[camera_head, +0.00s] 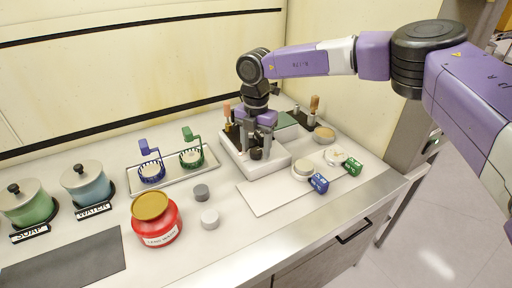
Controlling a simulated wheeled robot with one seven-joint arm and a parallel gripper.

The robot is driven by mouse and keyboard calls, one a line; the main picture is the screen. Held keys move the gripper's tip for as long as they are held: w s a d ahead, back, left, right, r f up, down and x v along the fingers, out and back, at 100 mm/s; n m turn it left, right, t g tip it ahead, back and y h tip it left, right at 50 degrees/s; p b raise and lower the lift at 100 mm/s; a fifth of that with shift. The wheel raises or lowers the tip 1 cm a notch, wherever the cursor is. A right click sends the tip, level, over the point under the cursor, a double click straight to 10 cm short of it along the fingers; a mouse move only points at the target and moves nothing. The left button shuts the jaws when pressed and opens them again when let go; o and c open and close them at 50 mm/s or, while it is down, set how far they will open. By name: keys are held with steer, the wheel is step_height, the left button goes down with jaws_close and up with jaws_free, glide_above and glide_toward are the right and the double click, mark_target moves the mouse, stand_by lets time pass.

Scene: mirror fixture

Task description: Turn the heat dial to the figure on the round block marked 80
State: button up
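My gripper (257,138) points straight down over a white box (231,161) at the back middle of the counter. A small dark knob (256,154), perhaps the heat dial, shows just below the fingers on this box. I cannot tell whether the fingers touch it, or whether they are open or shut. Two small round blocks stand on the counter left of the box, a dark grey one (201,193) and a light grey one (210,219). No figure is readable on either block, and none on the dial.
A red jar (156,221) with a gold lid stands left of the blocks. Blue and green handled baskets (150,171) are on a tray behind. Pots labelled SOAP (29,205) and WATER (88,186) are at far left.

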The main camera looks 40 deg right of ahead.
mark_target(256, 150)
stand_by(0.3)
step_height(256, 150, up, 8)
steer(key=shift+f+b, duration=0.1)
steer(key=shift+b, duration=0.4)
stand_by(0.4)
